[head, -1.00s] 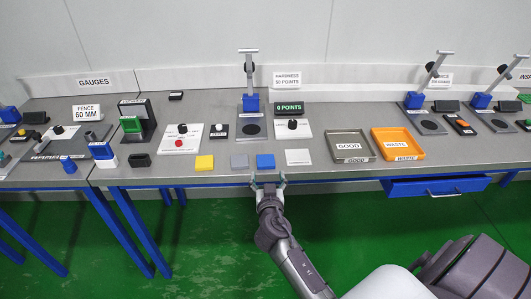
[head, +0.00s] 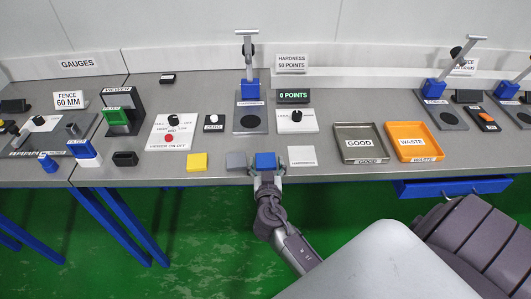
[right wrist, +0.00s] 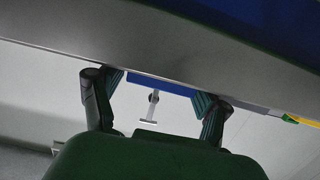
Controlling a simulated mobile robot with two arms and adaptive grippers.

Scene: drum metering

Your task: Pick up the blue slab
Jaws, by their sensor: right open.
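The blue slab (head: 265,161) lies flat at the front edge of the grey bench, between a grey slab and a white one. My right gripper (head: 267,173) is at the bench's front edge, right at the near side of the blue slab. Its two fingers are apart, one towards each side of the slab. In the right wrist view the blue slab (right wrist: 165,86) shows as a thin strip between the open fingers (right wrist: 158,91). I cannot tell whether a finger touches it. My left gripper is not in view.
A grey slab (head: 236,161) is close on the left, with a yellow slab (head: 197,162) beyond. A white slab (head: 302,156) is close on the right. The GOOD tray (head: 361,158) and orange WASTE tray (head: 414,157) stand further right. A gauge stand (head: 250,90) rises behind.

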